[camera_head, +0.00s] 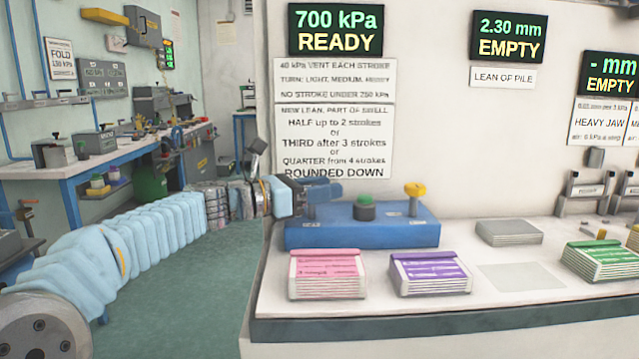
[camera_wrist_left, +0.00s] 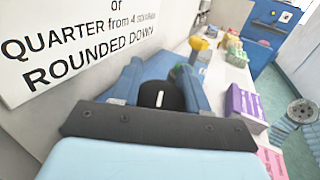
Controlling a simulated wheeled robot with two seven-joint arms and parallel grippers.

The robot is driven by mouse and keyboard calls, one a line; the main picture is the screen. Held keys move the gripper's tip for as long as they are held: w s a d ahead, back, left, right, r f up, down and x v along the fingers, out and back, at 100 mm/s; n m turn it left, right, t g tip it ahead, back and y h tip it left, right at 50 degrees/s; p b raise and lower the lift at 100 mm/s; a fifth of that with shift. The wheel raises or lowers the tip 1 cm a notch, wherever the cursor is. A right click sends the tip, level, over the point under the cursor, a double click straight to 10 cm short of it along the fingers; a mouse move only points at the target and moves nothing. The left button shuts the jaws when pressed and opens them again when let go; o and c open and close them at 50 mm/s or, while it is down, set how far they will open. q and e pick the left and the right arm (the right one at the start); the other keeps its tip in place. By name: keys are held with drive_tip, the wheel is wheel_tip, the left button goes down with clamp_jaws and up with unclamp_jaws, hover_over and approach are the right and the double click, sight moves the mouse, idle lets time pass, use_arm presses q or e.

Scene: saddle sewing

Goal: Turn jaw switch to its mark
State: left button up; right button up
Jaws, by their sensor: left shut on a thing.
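The jaw switch (camera_wrist_left: 160,97) is a black round knob with a white line on top, seen in the left wrist view between my blue fingers. It sits at the left end of the blue control box (camera_head: 360,236); in the head view my gripper mostly hides it. My left gripper (camera_head: 322,192) comes in from the left above that end and is shut on the knob; it also shows in the left wrist view (camera_wrist_left: 158,90). The switch's marks on the box cannot be made out. My right gripper is not in view.
Signs hang on the wall close behind; one display (camera_head: 336,30) reads 700 kPa READY.

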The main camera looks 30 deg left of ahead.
use_arm(q)
drive_tip(key=shift+s+r+m+g+h, duration=0.1)
drive_tip(key=shift+r+m+g+h, duration=0.1)
drive_tip(key=shift+m+g+h, duration=0.4)
drive_tip(key=shift+s+r+m+g+h, duration=0.15)
drive_tip(key=shift+m+g+h, duration=0.25)
drive_tip(key=shift+h, duration=0.3)
drive_tip(key=shift+w, duration=0.1)
drive_tip(key=o, duration=1)
drive_tip(key=shift+o, duration=0.3)
drive_tip(key=shift+f, duration=0.15)
drive_tip(key=b+v, duration=0.1)
drive_tip(key=v, duration=1.2)
drive_tip(key=shift+a, duration=0.35)
